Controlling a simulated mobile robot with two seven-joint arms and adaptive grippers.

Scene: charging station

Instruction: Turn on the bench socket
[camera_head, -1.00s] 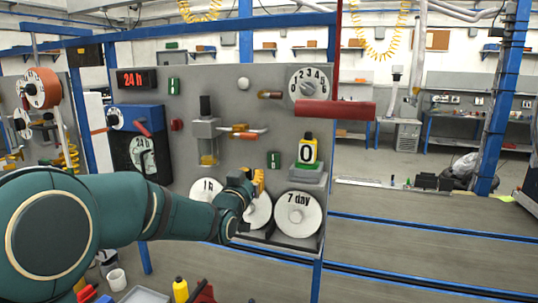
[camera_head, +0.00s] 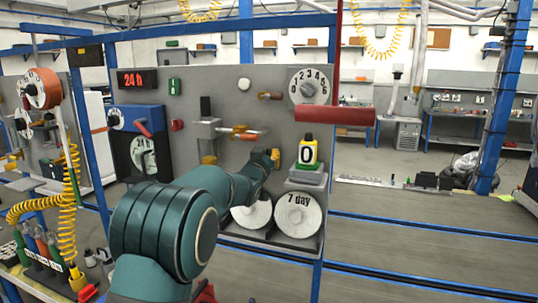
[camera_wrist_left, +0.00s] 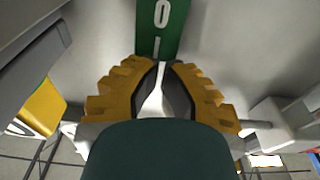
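In the head view my left gripper (camera_head: 274,158) covers this plate. A second green switch (camera_head: 174,86) is at the panel's upper left, beside the red "24 h" display. My right gripper is not in view.
A yellow counter (camera_head: 307,150) reading "0" sits on a stand right of my left gripper. A white "7 day" disc (camera_head: 298,214) is below. A red bar (camera_head: 335,116) juts out at the panel's right. A numbered dial (camera_head: 310,88) is above.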

